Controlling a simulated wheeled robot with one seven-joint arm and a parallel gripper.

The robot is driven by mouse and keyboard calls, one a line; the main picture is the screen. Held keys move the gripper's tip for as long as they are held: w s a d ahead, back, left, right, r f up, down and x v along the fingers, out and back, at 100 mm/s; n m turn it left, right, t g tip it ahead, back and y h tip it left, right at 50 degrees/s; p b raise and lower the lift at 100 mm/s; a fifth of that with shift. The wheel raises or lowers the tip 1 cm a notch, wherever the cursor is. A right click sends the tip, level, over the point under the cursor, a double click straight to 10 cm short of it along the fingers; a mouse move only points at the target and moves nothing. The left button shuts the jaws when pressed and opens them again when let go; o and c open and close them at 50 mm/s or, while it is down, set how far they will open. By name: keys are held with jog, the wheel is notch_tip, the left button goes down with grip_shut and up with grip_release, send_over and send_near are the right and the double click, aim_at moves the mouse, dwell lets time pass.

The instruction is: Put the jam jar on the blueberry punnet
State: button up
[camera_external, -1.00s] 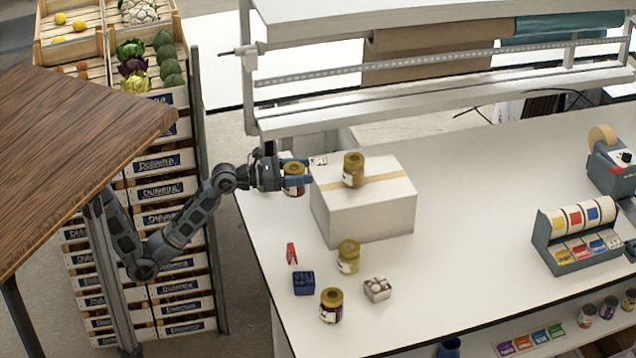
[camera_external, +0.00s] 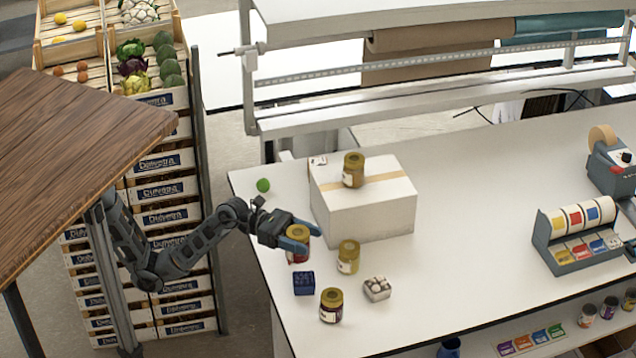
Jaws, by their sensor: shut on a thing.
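My gripper (camera_external: 292,238) is shut on a jar with a gold lid and dark red contents (camera_external: 298,257), which looks like the jam jar. The jar is upright. I cannot tell how high it is above the white table. The blueberry punnet (camera_external: 304,284), a small dark blue box, sits on the table just in front of the held jar in the picture. Its top shows nothing on it. A similar dark jar with a gold lid (camera_external: 331,308) stands to the front right of the punnet.
A yellowish jar (camera_external: 348,258) stands right of the held jar. A small pale punnet (camera_external: 377,289) is nearby. A large white carton (camera_external: 365,215) stands behind with another yellowish jar (camera_external: 353,171) on top. A green round fruit (camera_external: 263,185) lies at the back left.

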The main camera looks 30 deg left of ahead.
jog(key=s+d+m+g, duration=0.2)
jog(key=s+g, duration=0.1)
jog(key=s, duration=0.4)
jog(key=b, duration=0.2)
send_over(309, 280)
notch_tip(309, 280, down, 7)
jog(key=shift+a+f, duration=0.1)
jog(key=shift+f, duration=2.05)
jog(key=shift+f, duration=0.15)
jog(key=o, duration=1.3)
jog(key=shift+o, duration=0.2)
jog(key=w+a+b, duration=0.1)
jog(key=w+a, duration=0.1)
jog(key=a, duration=0.9)
jog(key=shift+a, duration=0.4)
